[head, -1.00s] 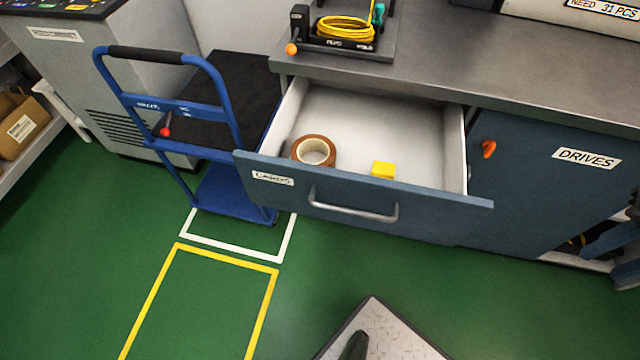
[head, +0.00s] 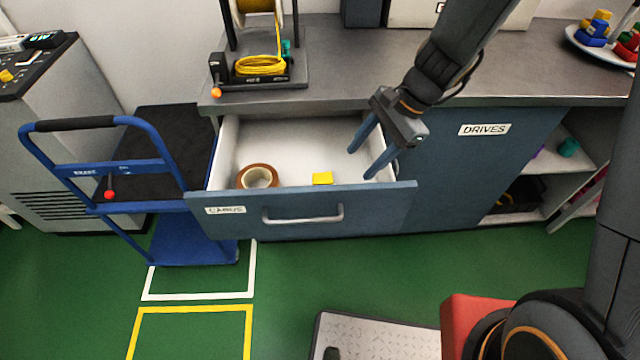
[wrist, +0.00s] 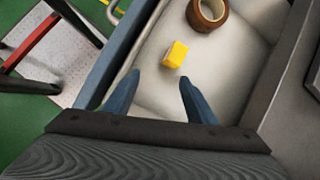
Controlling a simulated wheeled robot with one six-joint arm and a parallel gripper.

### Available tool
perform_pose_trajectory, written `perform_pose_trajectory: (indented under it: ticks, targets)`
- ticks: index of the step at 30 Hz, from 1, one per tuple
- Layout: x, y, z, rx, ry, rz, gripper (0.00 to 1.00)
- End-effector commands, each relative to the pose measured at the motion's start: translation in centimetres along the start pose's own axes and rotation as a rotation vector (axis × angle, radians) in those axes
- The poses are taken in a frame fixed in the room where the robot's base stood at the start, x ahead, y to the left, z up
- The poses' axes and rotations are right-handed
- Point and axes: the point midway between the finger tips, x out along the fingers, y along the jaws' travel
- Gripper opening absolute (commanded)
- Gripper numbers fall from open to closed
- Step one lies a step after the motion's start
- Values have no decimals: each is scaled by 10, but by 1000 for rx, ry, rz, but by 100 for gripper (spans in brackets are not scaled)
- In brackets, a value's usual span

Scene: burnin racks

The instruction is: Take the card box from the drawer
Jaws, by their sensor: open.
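The drawer (head: 300,215) labelled CARDS is pulled open under the counter. A small yellow box (head: 322,179), which looks like the card box, lies inside near the drawer front. In the wrist view the yellow box (wrist: 175,55) sits a little beyond my fingertips, roughly between their lines. My gripper (head: 367,160) is open and empty, with its fingers pointing down over the right part of the drawer. In the wrist view my gripper (wrist: 160,85) shows both fingers spread, apart from the box.
A brown tape roll (head: 258,177) lies in the drawer left of the box. A blue trolley (head: 120,165) stands left of the drawer. A yellow cable spool stand (head: 258,68) sits on the counter (head: 340,70) above.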

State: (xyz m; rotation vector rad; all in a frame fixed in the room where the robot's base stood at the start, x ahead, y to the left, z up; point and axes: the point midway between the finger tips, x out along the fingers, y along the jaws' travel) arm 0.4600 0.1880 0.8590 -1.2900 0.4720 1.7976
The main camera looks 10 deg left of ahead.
Motion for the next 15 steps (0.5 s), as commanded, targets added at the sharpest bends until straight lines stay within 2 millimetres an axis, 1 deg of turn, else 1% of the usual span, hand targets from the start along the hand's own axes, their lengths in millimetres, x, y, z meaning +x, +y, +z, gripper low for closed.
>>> perform_pose_trajectory:
  ticks: [1, 3, 6, 10, 15]
  targets:
    - [20, -7, 1, 82, -30, -1, 51]
    - [40, -17, 3, 190, -62, -11, 51]
    - [61, -26, 4, 307, -96, -21, 51]
    - [76, -33, 5, 391, -119, -27, 51]
    - [92, -35, 6, 416, -125, -28, 51]
